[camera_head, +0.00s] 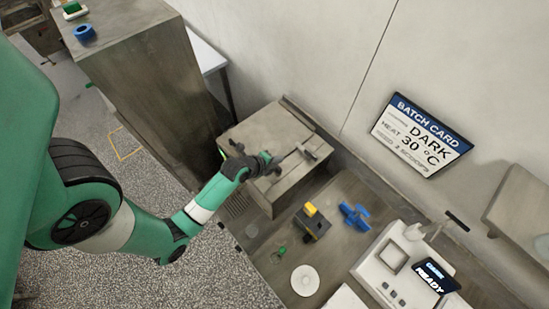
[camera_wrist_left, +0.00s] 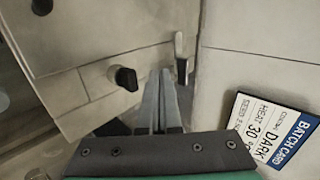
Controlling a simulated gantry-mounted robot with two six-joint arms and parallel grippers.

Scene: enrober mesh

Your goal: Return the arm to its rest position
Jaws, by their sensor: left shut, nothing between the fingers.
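My left arm comes in from the left in the head view. Its gripper (camera_head: 283,158) is above the grey-brown box-shaped unit (camera_head: 270,187) at the wall. In the left wrist view the two fingers of the gripper (camera_wrist_left: 165,75) lie side by side, shut and empty. Past the fingertips are a dark knob (camera_wrist_left: 126,79) and a metal lever (camera_wrist_left: 180,58) on the unit. I cannot tell whether the fingertips touch anything. My right gripper is not in view.
A white machine (camera_head: 395,262) reading READY, a blue valve-shaped part (camera_head: 354,216), a black-and-yellow block (camera_head: 312,222) and a white disc (camera_head: 305,280) stand on the worktop. The batch card (camera_head: 420,136) hangs on the wall. A tall cabinet (camera_head: 150,75) stands behind the arm.

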